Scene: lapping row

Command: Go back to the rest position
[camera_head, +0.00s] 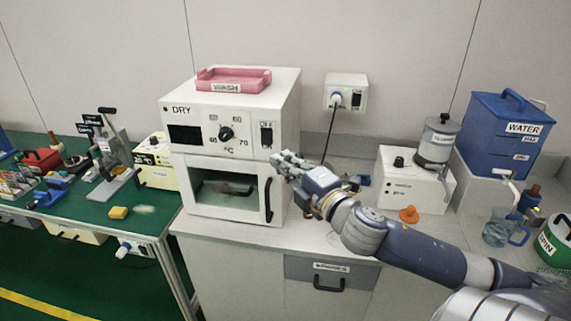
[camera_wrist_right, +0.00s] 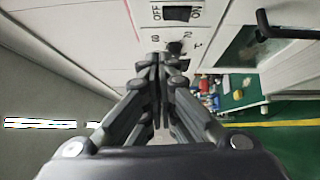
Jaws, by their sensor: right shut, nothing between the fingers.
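My right arm comes in from the lower right of the head view. My right gripper (camera_head: 287,163) is shut and empty. In the head view it shows in front of the right side of the white drying oven (camera_head: 285,105), near the door handle (camera_head: 267,200). Its shut fingers also show in the right wrist view (camera_wrist_right: 158,75), with the oven's ON/OFF switch (camera_wrist_right: 177,13) beyond them. I cannot tell the exact gap to the oven front. The oven door looks closed. My left gripper is not in view.
A green-topped bench (camera_head: 90,215) with tools stands left.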

